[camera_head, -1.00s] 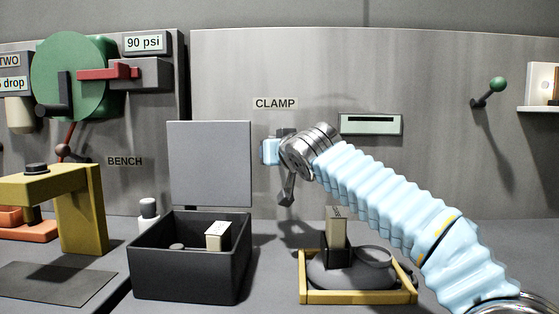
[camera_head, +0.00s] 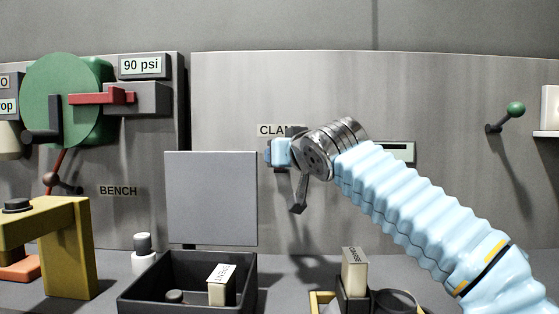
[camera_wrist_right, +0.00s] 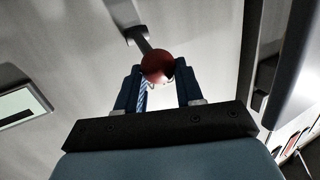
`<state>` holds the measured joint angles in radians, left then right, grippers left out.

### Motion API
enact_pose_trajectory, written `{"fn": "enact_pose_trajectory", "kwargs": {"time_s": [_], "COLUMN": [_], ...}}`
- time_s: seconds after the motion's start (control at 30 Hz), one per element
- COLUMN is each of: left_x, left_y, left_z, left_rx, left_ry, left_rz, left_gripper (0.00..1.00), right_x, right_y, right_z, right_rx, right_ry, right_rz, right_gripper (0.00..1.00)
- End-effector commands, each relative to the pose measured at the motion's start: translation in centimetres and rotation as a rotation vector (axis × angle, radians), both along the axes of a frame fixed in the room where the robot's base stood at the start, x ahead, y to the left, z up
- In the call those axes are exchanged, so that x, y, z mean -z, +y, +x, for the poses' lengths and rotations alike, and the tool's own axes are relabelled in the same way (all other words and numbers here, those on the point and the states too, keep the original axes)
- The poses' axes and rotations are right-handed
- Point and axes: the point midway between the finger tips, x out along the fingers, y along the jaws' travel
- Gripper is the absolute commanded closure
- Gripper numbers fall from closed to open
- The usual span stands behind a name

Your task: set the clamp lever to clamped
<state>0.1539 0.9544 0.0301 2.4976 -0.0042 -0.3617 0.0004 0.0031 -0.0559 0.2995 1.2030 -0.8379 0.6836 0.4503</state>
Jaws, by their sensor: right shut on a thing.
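The clamp lever shows in the right wrist view as a short dark arm on the grey panel, ending in a dark red ball knob (camera_wrist_right: 158,65). My right gripper (camera_wrist_right: 159,84) has its two blue fingers on either side of the knob and is shut on it. In the head view my right gripper (camera_head: 279,153) is at the panel, just below the CLAMP label (camera_head: 273,130), and covers the label's right end. The gripper and wrist hide most of the lever there, so its angle is hard to read. My left gripper is not in view.
A dark open box with a raised grey lid (camera_head: 210,198) stands below left of the gripper. A small display (camera_head: 400,151) sits behind my right arm. A green-knobbed lever (camera_head: 515,109) is at far right.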

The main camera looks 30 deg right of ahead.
Motion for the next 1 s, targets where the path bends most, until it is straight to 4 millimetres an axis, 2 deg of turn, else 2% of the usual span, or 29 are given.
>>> {"fn": "enact_pose_trajectory", "kwargs": {"time_s": [0.03,0.23,0.9,0.93,1.0], "left_x": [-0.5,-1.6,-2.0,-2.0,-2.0], "left_y": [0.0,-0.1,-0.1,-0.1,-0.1], "left_z": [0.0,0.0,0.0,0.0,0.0], "left_rx": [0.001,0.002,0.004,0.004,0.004], "left_ry": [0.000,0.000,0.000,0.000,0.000], "left_rz": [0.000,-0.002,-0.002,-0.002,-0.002], "left_gripper": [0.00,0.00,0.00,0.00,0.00], "right_x": [-0.9,-1.7,-1.5,-1.5,-1.5], "right_y": [-0.2,-0.5,-0.6,-0.6,-0.6], "right_z": [-0.2,0.2,0.4,0.4,0.4], "right_rx": [0.005,0.009,0.007,0.008,0.007], "right_ry": [-0.007,0.047,0.112,0.113,0.113], "right_rz": [0.001,0.035,0.066,0.067,0.067], "right_gripper": [1.00,1.00,1.00,0.62,0.52]}}
